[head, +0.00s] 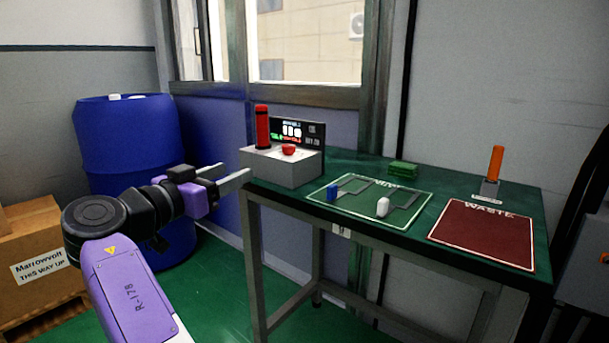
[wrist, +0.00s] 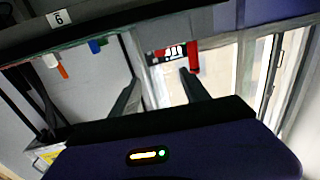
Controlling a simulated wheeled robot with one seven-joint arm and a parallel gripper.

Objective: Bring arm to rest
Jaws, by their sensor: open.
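My gripper (head: 236,176) is open and empty at the left end of the green table (head: 345,170), just left of a grey control box (head: 284,168). Its two fingers point right, toward the box. In the wrist view my gripper (wrist: 160,83) also shows with its fingers spread and nothing between them. My purple arm reaches up from the bottom left of the head view.
The box carries a red cylinder (head: 262,127), a red button (head: 288,149) and a display. A blue piece (head: 333,193) and a white piece (head: 382,207) stand on the green mat. A red WASTE mat (head: 485,235), orange-handled item (head: 495,163) and blue barrel (head: 125,150) are nearby.

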